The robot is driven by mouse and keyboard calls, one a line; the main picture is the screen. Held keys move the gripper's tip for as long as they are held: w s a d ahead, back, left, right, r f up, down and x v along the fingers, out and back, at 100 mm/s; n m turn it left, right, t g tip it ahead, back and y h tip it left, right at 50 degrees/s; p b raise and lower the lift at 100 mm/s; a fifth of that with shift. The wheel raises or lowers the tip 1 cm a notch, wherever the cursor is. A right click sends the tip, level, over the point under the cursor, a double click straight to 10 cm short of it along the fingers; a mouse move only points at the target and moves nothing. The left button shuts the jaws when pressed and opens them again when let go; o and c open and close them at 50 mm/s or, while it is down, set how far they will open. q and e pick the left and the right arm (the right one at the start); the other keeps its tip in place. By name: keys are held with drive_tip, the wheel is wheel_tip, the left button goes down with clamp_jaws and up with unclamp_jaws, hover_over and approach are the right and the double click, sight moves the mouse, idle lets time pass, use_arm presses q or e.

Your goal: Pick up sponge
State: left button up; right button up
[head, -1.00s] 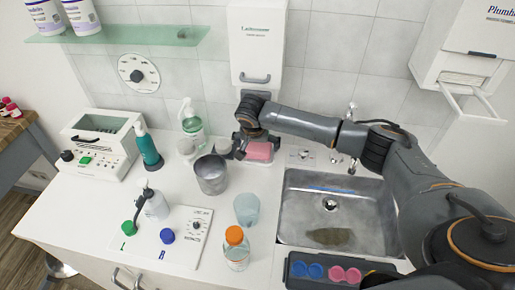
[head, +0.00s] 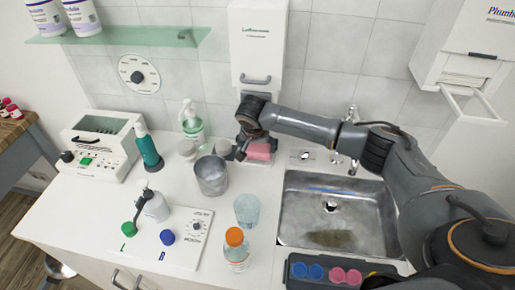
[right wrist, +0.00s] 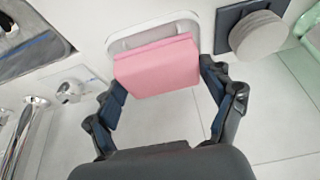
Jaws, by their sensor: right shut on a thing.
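The pink sponge (head: 259,153) is at the back of the counter, below the white wall dispenser and left of the sink. In the right wrist view the sponge (right wrist: 157,68) is a thick pink block in front of a white dish (right wrist: 150,36). My right gripper (head: 257,148) comes down over it from the right. In the wrist view, the right gripper (right wrist: 162,98) has one finger at each side of the sponge and is shut on it. Whether the sponge is clear of the dish cannot be told. My left gripper is not in view.
A metal beaker (head: 211,176), a soap pump bottle (head: 193,125) and a teal bottle (head: 149,152) stand left of the sponge. The sink (head: 300,235) lies to the right. A blue cup (head: 247,209) and an orange-capped bottle (head: 236,252) stand in front.

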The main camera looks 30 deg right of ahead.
drive_tip(key=shift+r, duration=0.4)
drive_tip(key=s+d+b, duration=0.2)
drive_tip(key=s+d, duration=0.2)
drive_tip(key=s, duration=0.4)
drive_tip(key=s+d+b, duration=0.1)
drive_tip(key=s+d, duration=0.3)
drive_tip(key=s, duration=0.3)
drive_tip(key=shift+s+d+b, duration=0.25)
drive_tip(key=shift+s+b, duration=0.15)
drive_tip(key=shift+r, duration=0.1)
